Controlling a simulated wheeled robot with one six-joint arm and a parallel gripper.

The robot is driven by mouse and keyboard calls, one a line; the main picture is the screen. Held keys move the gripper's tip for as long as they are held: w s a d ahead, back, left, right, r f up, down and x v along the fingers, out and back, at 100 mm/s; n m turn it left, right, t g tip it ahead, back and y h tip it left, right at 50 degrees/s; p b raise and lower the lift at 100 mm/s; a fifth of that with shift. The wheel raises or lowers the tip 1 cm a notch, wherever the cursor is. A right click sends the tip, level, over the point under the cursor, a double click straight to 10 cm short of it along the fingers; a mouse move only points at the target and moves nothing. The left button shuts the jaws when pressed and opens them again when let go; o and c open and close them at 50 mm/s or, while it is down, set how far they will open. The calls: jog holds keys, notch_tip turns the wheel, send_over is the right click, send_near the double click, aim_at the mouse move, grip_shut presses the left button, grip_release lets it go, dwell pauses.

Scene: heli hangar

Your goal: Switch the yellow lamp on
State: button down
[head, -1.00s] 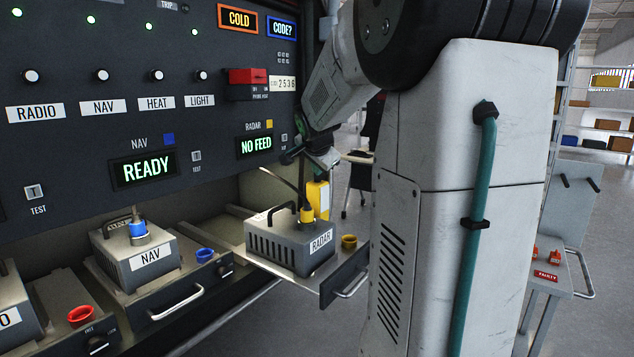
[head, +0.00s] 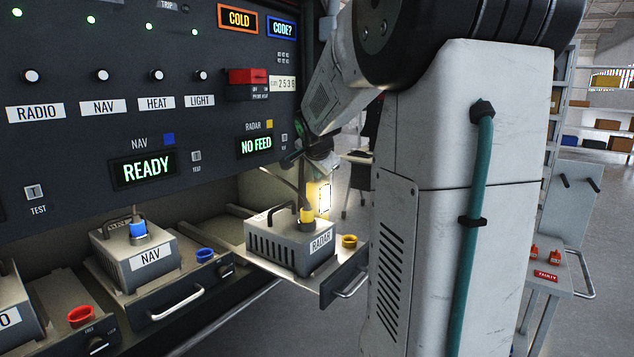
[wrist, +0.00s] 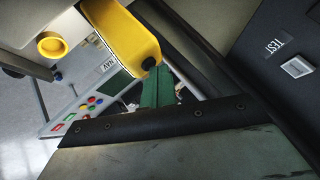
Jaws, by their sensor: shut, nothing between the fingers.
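The yellow lamp (head: 323,198) stands upright behind the radar unit in the head view, and its face glows bright with light on the wall around it. In the wrist view its yellow body (wrist: 122,32) is at the top, with a small dark knob at its lower right end. My gripper (wrist: 153,78) is shut and empty, its green fingers right at that knob. I cannot tell whether they touch it. In the head view the fingertips are hard to make out above the lamp.
The radar unit (head: 290,243) sits on a pulled-out tray with a yellow ring (head: 349,241), close to the lamp. The NAV unit (head: 135,255) is to its left. The dark instrument panel (head: 75,140) rises close by. A small cart (head: 575,285) stands at the right.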

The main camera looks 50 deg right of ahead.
jog(key=shift+r, duration=0.5)
jog(key=shift+r, duration=0.1)
notch_tip(320, 180, up, 6)
jog(key=shift+f, duration=0.1)
dwell(0.4)
dwell(0.4)
